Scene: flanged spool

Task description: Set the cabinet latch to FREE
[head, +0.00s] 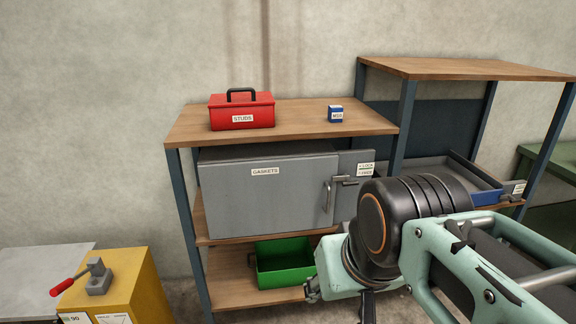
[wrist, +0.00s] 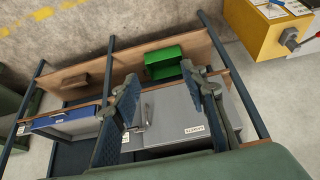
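The grey cabinet (head: 265,200), labelled GASKETS, stands shut on the shelf unit. It also shows, turned over, in the wrist view (wrist: 172,115). At its right edge is the small grey latch (head: 345,180), its lever lying roughly level. A white label (head: 365,169) with two lines, which seem to read LOCK and FREE, sits to its right. A vertical door handle (head: 328,196) is just left of the latch. My gripper (wrist: 160,76) is open and empty, its fingers apart in front of the shelf unit. In the head view my arm hides most of it, low and right of the cabinet.
A red STUDS toolbox (head: 241,110) and a small blue box (head: 335,114) stand on the shelf top (head: 300,122). A green bin (head: 285,263) is below the cabinet. A taller bench with a drawer (head: 488,192) stands right; a yellow stand (head: 120,285) with a red-handled lever is left.

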